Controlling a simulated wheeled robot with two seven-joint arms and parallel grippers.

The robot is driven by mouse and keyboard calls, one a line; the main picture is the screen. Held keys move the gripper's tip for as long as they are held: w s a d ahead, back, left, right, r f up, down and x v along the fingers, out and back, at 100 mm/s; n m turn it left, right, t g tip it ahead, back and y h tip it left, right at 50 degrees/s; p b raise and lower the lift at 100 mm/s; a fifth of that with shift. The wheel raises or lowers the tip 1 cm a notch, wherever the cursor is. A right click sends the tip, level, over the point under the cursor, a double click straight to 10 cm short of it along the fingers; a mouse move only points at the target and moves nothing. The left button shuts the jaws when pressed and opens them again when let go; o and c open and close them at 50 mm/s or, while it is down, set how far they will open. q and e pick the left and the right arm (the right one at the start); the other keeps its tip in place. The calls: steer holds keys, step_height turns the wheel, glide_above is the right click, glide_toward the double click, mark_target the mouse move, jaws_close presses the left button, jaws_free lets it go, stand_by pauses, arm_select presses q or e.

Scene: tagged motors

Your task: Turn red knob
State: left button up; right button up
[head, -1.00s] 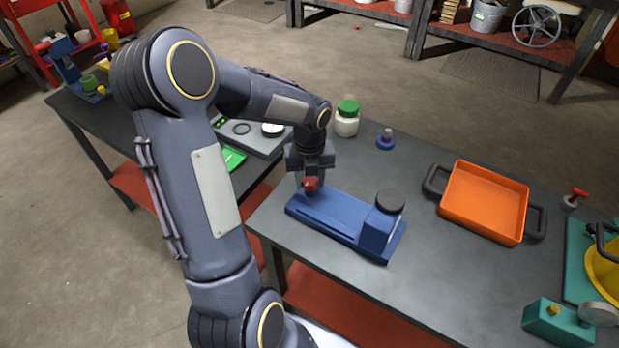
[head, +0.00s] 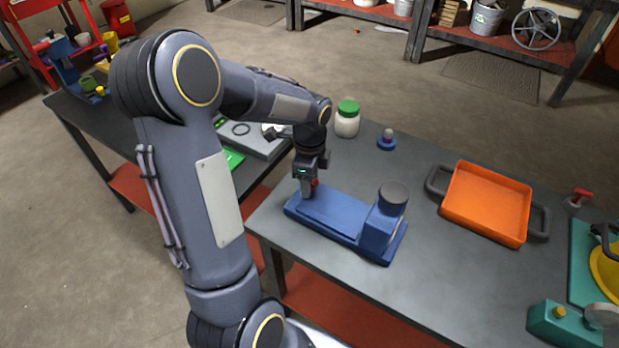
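The red knob (head: 315,183) is at the left end of a blue device (head: 335,215) on the dark table. The device has a dark round cap (head: 393,193) on a raised block at its right end. My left gripper (head: 308,188) points down at the knob, with its fingers around it. The near finger covers much of the knob, so only a small red part shows at its right. The fingers look shut on the knob, though the far finger is hidden. My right gripper is not in view.
A green-lidded jar (head: 347,119) and a small blue and purple part (head: 387,140) stand behind the device. An orange tray (head: 486,204) is to the right. A red-handled part (head: 579,199) and teal equipment (head: 562,325) stand at the far right. The table's front is clear.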

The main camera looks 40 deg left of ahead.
arm_select(q)
steer(key=o, duration=0.3)
steer(key=m, duration=0.2)
steer(key=m+p, duration=0.2)
steer(key=m, duration=0.1)
steer(key=shift+r+m, duration=0.25)
steer(key=shift+m, duration=0.05)
steer(key=m+p, duration=0.4)
steer(key=m, duration=0.3)
steer(key=shift+p, duration=0.3)
steer(key=shift+f+m+p, duration=0.15)
steer(key=shift+m+p, duration=0.2)
steer(key=shift+m, duration=0.75)
steer(key=shift+f, duration=0.1)
